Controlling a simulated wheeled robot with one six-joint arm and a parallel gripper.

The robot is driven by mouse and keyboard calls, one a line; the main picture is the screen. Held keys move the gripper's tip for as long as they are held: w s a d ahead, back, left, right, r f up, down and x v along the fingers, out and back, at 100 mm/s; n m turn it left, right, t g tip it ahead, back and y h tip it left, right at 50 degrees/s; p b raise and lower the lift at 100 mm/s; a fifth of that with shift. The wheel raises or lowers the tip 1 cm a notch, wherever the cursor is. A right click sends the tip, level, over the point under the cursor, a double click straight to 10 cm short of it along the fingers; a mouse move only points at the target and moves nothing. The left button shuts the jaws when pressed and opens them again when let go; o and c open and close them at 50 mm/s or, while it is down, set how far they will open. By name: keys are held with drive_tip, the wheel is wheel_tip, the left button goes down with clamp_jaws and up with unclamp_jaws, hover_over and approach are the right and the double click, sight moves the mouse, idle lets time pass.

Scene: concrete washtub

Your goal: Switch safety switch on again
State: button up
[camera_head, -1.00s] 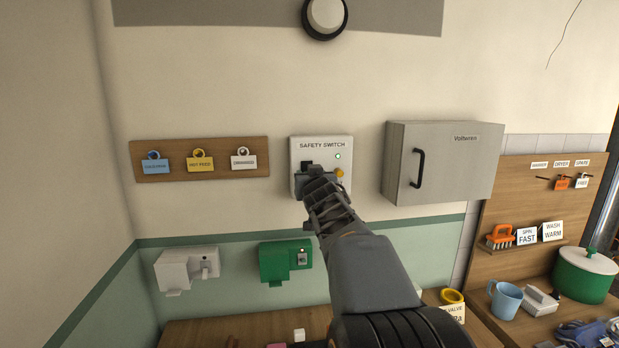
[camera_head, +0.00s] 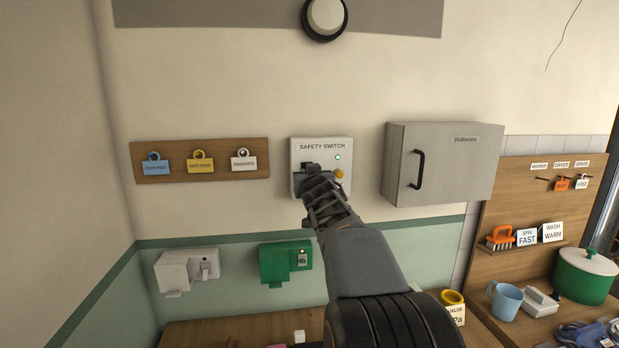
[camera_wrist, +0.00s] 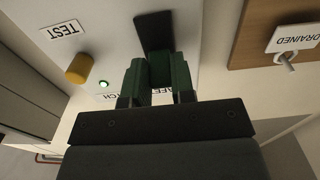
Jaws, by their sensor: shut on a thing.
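The safety switch (camera_head: 327,154) is a pale wall box with black lettering, a lit green lamp (camera_head: 338,157) and a yellow knob (camera_head: 339,174). My gripper (camera_head: 312,170) is at the left half of its front. In the wrist view, which is turned over, my gripper (camera_wrist: 158,70) has its green fingers shut on the switch lever, in front of a dark plate (camera_wrist: 153,30). The fingers hide most of the lever, so its exact position is unclear. The yellow knob and green lamp also show there, beside a TEST label (camera_wrist: 65,30).
A grey cabinet (camera_head: 440,163) with a black handle is right of the switch. A wooden board (camera_head: 172,173) with hanging tags is at left, one tag reading DRAINED (camera_wrist: 292,38). A green box (camera_head: 275,264) and a white box (camera_head: 176,270) are lower on the wall.

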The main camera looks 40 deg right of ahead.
clamp_jaws()
drive_tip(key=r+p, duration=0.1)
drive_tip(key=p, duration=0.3)
drive_tip(key=shift+r+g, duration=0.1)
drive_tip(key=shift+g, duration=0.3)
drive_tip(key=p, duration=0.3)
drive_tip(key=shift+r+y+p, duration=0.1)
drive_tip(key=shift+y+p, duration=0.2)
drive_tip(key=shift+p, duration=0.05)
drive_tip(key=shift+w+g+p, duration=0.1)
drive_tip(key=shift+g+p, duration=0.3)
drive_tip(key=shift+p, duration=0.2)
drive_tip(key=shift+f+p, duration=0.2)
drive_tip(key=shift+p, duration=0.45)
drive_tip(key=shift+f, duration=0.2)
drive_tip(key=o, duration=0.7)
unclamp_jaws()
drive_tip(key=shift+o, duration=0.2)
